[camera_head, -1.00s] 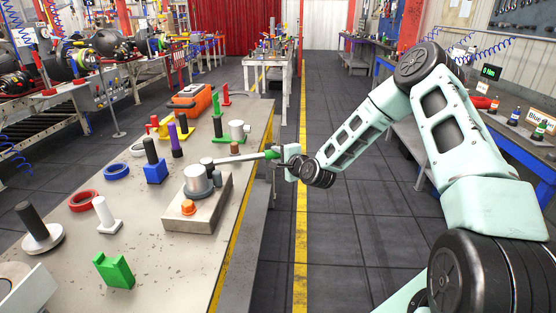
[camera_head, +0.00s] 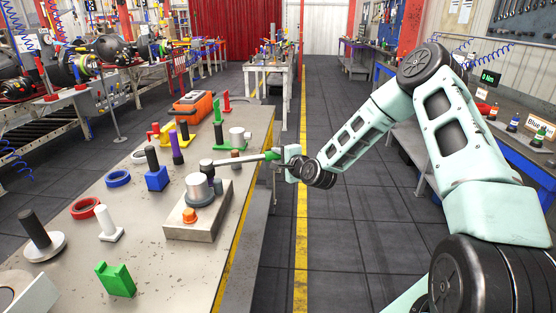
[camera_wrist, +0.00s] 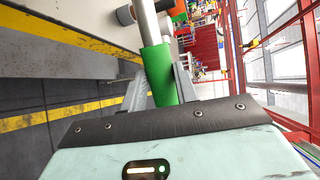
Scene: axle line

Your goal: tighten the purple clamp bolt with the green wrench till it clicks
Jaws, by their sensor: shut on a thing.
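My gripper (camera_head: 284,157) is at the bench's right edge, shut on the green handle of the wrench (camera_head: 240,158). The wrist view shows the green handle (camera_wrist: 160,75) between the fingers, with a pale shaft beyond. The wrench lies roughly level, its grey shaft reaching left to a dark-topped cylinder (camera_head: 206,167) behind the metal block. I cannot tell whether its head is on a bolt. A tall purple post (camera_head: 177,150) stands farther back left, apart from the wrench. I cannot make out whether it is the purple clamp bolt.
The metal block (camera_head: 210,226) carries a grey stepped cylinder (camera_head: 198,190) and an orange bolt (camera_head: 189,215). A blue block (camera_head: 157,179), a red ring (camera_head: 85,208) and a green block (camera_head: 115,279) stand around it. The floor right of the bench is clear. A display (camera_head: 490,78) appears to read 0 Nm.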

